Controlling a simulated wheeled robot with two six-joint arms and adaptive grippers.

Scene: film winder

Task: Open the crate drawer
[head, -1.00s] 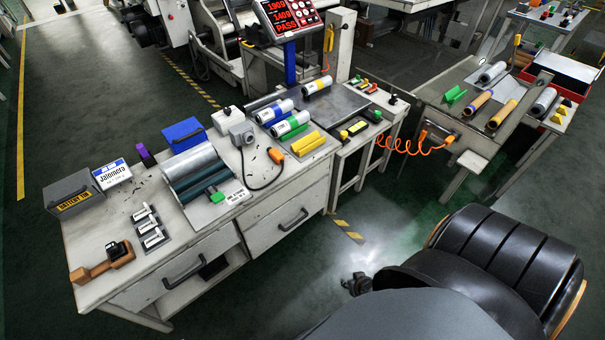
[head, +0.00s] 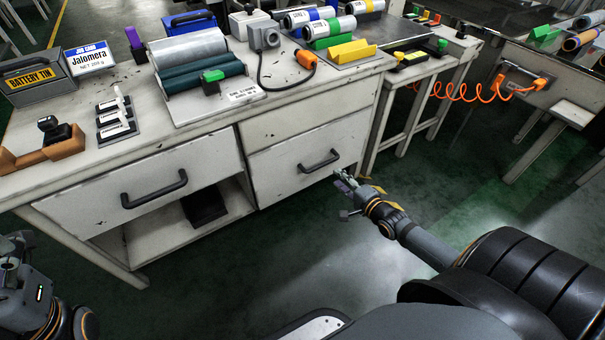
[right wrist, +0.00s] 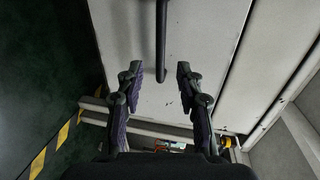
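The white bench has a left drawer front (head: 90,205) with a dark bar handle (head: 153,189), and a right drawer front (head: 275,172) with a similar handle (head: 320,160). Both drawers look shut; I cannot tell from labels which is the crate drawer. My right gripper (head: 345,187) is just in front of and below the right drawer's handle. In the right wrist view its fingers (right wrist: 158,72) are spread apart and empty, and a dark handle bar (right wrist: 162,45) lies ahead between them, not gripped. Part of my left arm shows at the lower left; its fingertips cannot be made out.
An open shelf below the left drawer holds a dark box (head: 204,206). The bench top carries a battery tin (head: 33,78), rollers (head: 190,48) and a yellow block (head: 351,51). The floor (head: 225,265) before the bench is clear. An orange coiled cable (head: 460,92) hangs at right.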

